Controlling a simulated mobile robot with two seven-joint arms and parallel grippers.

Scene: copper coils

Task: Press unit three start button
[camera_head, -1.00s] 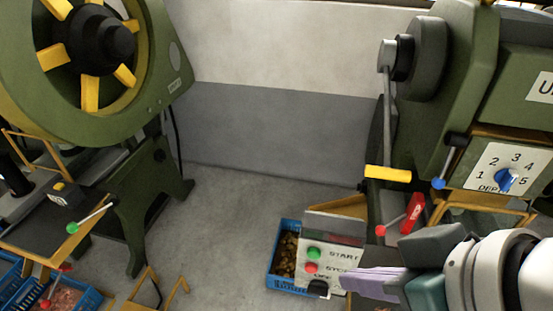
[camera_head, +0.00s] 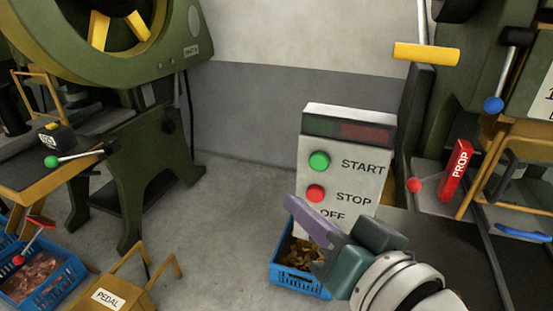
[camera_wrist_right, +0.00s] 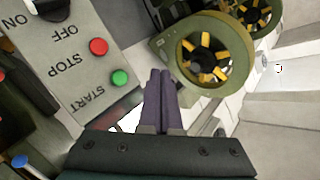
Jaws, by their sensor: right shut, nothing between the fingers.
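The control box (camera_head: 372,190) is a light grey panel standing right of centre in the head view. Its green START button (camera_head: 319,161) is above a red STOP button (camera_head: 316,193), with OFF lettering lower down. My right gripper (camera_head: 290,203) is shut and empty, its purple fingertips just below and left of the STOP button in the picture. In the right wrist view the green button (camera_wrist_right: 120,78) and red button (camera_wrist_right: 99,46) lie left of the shut fingers (camera_wrist_right: 160,72), apart from them. My left gripper is not in view.
A blue crate (camera_head: 284,276) with copper-coloured pieces stands below the box. A red PROP block (camera_head: 457,172) and a yellow-handled lever (camera_head: 427,54) are at the right. A green press (camera_head: 150,150) stands at the left, with a PEDAL frame (camera_head: 112,299) below. Grey floor between is clear.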

